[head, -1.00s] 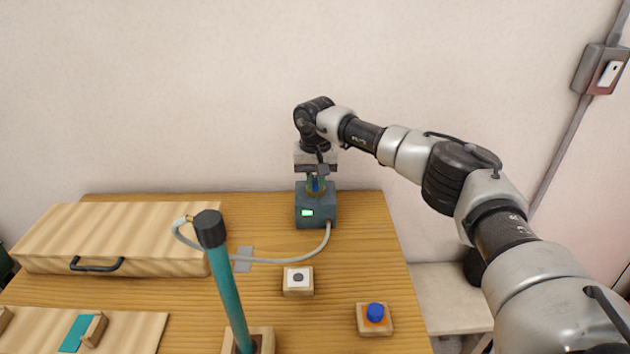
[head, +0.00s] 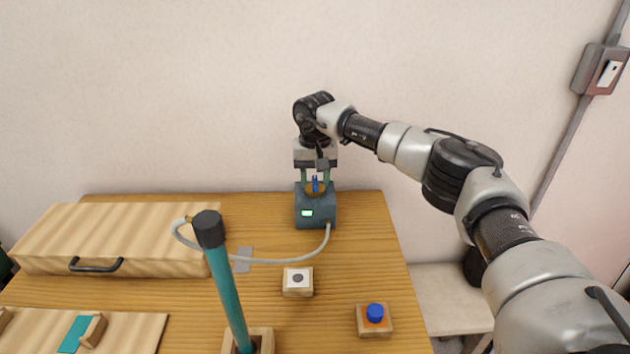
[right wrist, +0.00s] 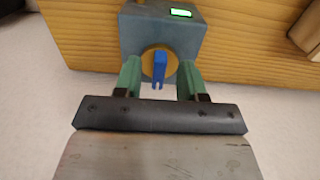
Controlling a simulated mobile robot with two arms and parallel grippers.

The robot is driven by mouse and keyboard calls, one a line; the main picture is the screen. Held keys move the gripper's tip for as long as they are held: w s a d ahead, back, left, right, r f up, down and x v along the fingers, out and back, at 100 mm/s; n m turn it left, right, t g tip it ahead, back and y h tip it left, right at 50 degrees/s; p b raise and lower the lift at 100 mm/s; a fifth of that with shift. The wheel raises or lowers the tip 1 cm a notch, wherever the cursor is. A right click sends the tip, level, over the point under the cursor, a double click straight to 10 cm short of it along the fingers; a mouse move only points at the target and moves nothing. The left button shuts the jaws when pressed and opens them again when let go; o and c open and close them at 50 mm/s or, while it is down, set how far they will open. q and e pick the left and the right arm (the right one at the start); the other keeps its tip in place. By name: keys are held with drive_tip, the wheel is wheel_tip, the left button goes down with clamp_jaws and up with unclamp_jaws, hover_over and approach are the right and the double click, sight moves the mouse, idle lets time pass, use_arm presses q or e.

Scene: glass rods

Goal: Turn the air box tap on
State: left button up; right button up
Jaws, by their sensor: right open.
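The air box (head: 316,208) is a dark blue-grey box with a lit green display, at the back of the table near the wall. Its tap is a blue lever (head: 315,185) on a round brass-coloured base on top. In the right wrist view the blue lever (right wrist: 159,68) sits on the brass disc, between my green fingers. My right gripper (head: 316,178) points down over the tap. It is open, with one finger on each side of the lever and a gap to it on both sides. My left gripper is not in view.
A grey hose (head: 280,261) runs from the box to a teal tube (head: 226,285) with a black cap, standing in a wooden block. A wooden case (head: 120,235) lies at left. A blue knob (head: 375,313) and a grey button (head: 298,278) sit on small blocks in front.

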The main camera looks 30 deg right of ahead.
sight(315, 184)
wheel_tip(315, 184, up, 10)
drive_tip(key=shift+b, duration=0.35)
drive_tip(key=shift+f, duration=0.15)
